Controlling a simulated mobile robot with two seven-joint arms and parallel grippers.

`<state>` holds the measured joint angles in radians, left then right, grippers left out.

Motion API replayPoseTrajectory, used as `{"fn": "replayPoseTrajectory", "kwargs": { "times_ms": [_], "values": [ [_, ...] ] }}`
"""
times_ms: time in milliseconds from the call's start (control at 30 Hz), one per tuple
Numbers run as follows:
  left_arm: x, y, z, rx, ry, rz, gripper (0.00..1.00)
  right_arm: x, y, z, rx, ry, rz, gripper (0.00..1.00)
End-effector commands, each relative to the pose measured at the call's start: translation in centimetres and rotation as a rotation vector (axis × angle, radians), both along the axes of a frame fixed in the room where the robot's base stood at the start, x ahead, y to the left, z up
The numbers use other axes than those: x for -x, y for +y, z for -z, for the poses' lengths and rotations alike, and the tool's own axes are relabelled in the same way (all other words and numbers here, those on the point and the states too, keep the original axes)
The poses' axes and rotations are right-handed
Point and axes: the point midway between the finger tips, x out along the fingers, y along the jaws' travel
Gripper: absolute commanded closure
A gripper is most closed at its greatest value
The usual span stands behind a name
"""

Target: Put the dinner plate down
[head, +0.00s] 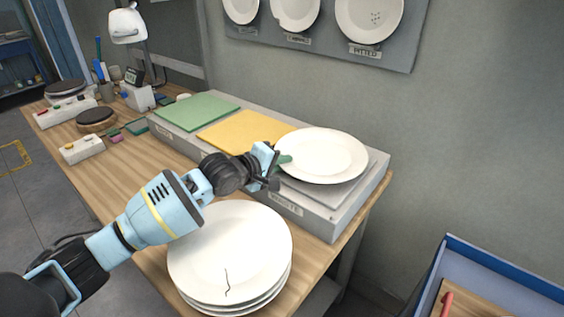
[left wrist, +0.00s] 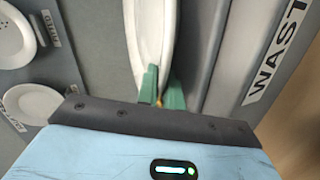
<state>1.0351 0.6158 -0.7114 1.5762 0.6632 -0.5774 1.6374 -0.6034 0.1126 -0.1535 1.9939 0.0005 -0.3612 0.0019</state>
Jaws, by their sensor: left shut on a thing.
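A white dinner plate (head: 322,154) is over the grey pad at the right end of the long grey tray in the head view. My left gripper (head: 284,160) is shut on the plate's left rim. In the left wrist view the plate (left wrist: 150,40) shows edge-on between the green fingertips (left wrist: 161,90). The pad (head: 335,190) shows below the plate, and whether the plate touches it I cannot tell. My right gripper is in neither view.
The tray (head: 318,222) also holds a yellow pad (head: 245,130) and a green pad (head: 197,111). A stack of plates (head: 230,250), the top one cracked, stands on the wooden table in front. Sample plates hang on a wall board (head: 405,52). A blue-rimmed bin (head: 500,272) is at lower right.

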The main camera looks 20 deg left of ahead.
Motion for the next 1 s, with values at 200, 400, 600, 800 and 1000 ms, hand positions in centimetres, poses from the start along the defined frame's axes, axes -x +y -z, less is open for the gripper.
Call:
{"fn": "replayPoseTrajectory", "kwargs": {
  "times_ms": [200, 400, 600, 800, 1000],
  "values": [
    [0.0, 0.0, 0.1, 0.0, 0.001, 0.0, 0.83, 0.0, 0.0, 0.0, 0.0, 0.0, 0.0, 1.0],
    [0.0, 0.0, 0.0, 0.0, 0.0, 0.0, 0.83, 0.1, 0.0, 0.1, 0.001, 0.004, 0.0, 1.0],
    [1.2, 0.7, -0.7, 0.001, 0.0, -0.001, 0.83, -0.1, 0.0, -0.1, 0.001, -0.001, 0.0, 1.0],
    [4.2, 2.1, -2.0, -0.001, -0.001, -0.001, 0.83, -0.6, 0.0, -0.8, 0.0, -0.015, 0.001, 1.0],
    [7.4, 3.6, -3.2, -0.001, 0.002, 0.0, 0.83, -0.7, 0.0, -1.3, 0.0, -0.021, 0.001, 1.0]
  ]
}}
